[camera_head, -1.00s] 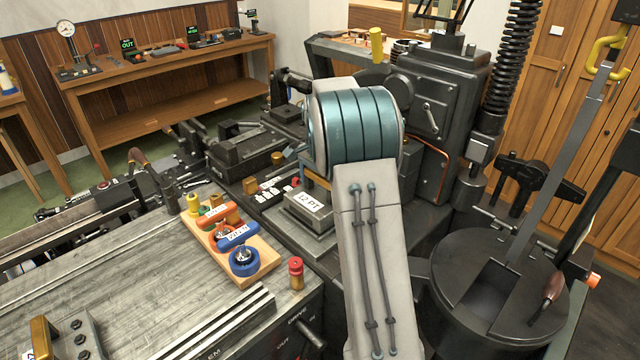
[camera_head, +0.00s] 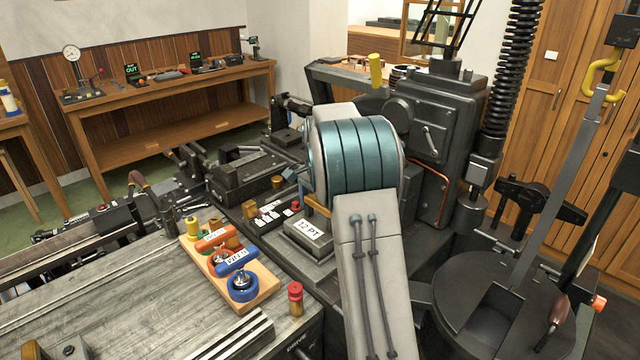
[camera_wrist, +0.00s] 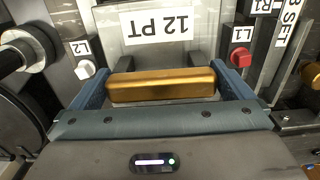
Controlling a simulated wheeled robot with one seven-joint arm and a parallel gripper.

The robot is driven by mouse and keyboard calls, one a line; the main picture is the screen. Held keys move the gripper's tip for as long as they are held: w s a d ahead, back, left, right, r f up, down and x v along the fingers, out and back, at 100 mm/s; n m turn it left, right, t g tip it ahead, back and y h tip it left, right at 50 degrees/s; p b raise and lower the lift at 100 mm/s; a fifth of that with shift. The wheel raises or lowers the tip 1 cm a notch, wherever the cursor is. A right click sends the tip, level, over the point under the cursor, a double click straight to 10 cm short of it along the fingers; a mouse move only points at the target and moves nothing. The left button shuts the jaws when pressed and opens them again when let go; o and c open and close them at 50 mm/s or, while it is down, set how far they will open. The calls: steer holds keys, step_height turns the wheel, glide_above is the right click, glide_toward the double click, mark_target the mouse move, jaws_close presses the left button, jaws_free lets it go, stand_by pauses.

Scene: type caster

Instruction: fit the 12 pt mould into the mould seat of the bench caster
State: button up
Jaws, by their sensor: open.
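A grey metal block with a "12 PT" label (camera_head: 312,231) sits on the caster bed beside my arm; its label shows upside down in the wrist view (camera_wrist: 155,24). A brass bar (camera_wrist: 160,84) lies across the near side of the block. My gripper (camera_wrist: 161,78) is open, with one blue finger on each side of the bar. A small gap shows near the bar's ends; I cannot tell whether either finger touches it. In the head view my arm hides most of the gripper. I cannot tell which part is the mould seat.
A wooden tray (camera_head: 262,292) with orange and blue handled pieces stands on the bench at left. A red-topped peg (camera_head: 295,298) is beside it. A round black pot (camera_head: 455,290) is at right.

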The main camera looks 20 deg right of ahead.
step_height(320, 180, up, 12)
steer(key=shift+r, duration=0.2)
stand_by(0.4)
steer(key=s+a+n+t, duration=0.1)
steer(key=s+a+n, duration=0.25)
steer(key=s, duration=0.45)
steer(key=s+a+n+t, duration=0.1)
steer(key=s+a+n, duration=0.25)
steer(key=s, duration=0.45)
steer(key=s+a+f+n, duration=0.2)
steer(key=s+f+n, duration=0.1)
steer(key=s, duration=0.5)
steer(key=s+a+f+n+t, duration=0.1)
steer(key=s+a+f+n, duration=0.2)
steer(key=s, duration=0.4)
steer(key=shift+s+a+f+n, duration=0.15)
steer(key=shift+s+f+n, duration=0.2)
steer(key=shift+f, duration=0.4)
